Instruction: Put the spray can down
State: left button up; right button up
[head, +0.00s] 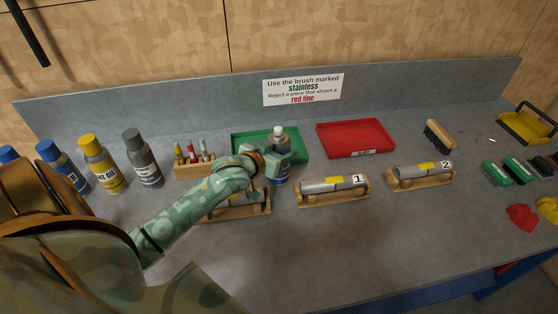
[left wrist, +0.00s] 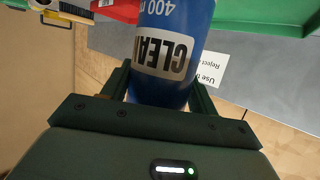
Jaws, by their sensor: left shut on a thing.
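The spray can (head: 281,173) is blue with a white cap and stands roughly upright near the middle of the bench, in front of the green tray. In the left wrist view the blue can (left wrist: 172,92) shows a white label reading "CLEA". My left gripper (head: 279,155) is shut around the can's body, with a finger on either side. Whether the can's base touches the bench cannot be told. My right gripper is in neither view.
A green tray (head: 240,145) and a red tray (head: 354,139) lie behind. Tubes in wooden cradles (head: 333,200) stand in front and right. Several other cans (head: 143,160) stand left, beside a marker rack (head: 196,168).

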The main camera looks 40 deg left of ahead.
pick_arm(q)
notch_tip(320, 180, down, 3)
jog(key=shift+w+f+b, duration=0.15)
jog(key=shift+f+b, duration=0.05)
jog(key=shift+b, duration=0.3)
jog(key=shift+r, duration=0.1)
jog(key=o, duration=1.2)
jog(key=shift+c, duration=0.2)
jog(key=shift+o, duration=0.5)
